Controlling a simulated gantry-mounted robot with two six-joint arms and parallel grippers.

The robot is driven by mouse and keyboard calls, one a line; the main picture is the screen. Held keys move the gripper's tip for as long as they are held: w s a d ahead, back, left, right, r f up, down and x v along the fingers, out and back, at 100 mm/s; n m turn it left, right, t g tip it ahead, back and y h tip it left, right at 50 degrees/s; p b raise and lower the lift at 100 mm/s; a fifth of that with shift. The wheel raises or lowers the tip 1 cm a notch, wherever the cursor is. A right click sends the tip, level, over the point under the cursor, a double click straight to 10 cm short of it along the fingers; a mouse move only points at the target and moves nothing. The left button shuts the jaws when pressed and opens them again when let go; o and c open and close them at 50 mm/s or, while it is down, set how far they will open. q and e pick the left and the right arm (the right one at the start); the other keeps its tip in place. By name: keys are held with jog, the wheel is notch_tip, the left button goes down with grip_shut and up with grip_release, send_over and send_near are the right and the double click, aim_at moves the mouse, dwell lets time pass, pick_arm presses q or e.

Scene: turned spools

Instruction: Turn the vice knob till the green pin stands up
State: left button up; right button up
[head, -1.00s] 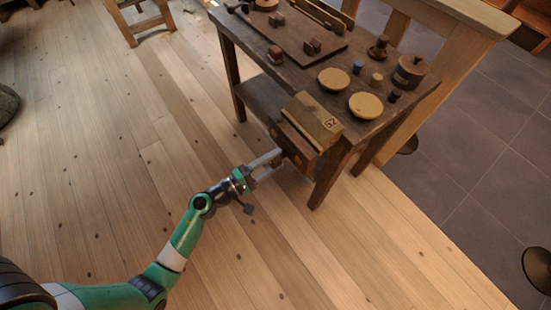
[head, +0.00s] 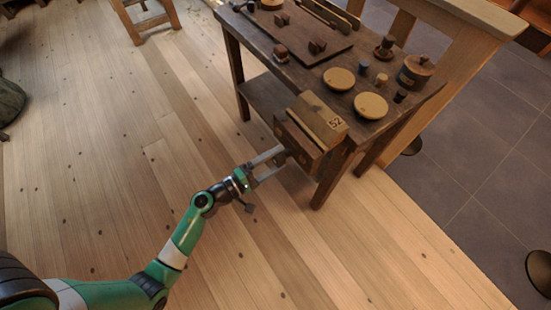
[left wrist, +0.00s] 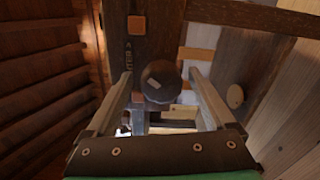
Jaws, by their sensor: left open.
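The wooden vice (head: 325,118) is fixed to the near end of the dark workbench, with a label on its top. My left gripper (head: 281,157) points at the vice's front face from the left. In the left wrist view the dark round vice knob (left wrist: 160,84) lies between the two open fingers, with a small pale mark on its face. Gaps seem to show on both sides of it; I cannot tell whether a finger touches it. The knob is hidden in the head view. I do not make out the green pin. My right gripper is not in view.
The workbench (head: 268,50) carries two round yellowish discs (head: 339,79) (head: 370,106), a lidded dark pot (head: 415,70) and several small turned pieces. The plank floor around my left arm is clear.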

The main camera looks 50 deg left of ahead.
pick_arm(q)
jog(key=s+a, duration=0.1)
jog(key=s, duration=1)
jog(key=shift+s+a, duration=0.2)
jog(key=shift+s, duration=0.1)
dwell(0.5)
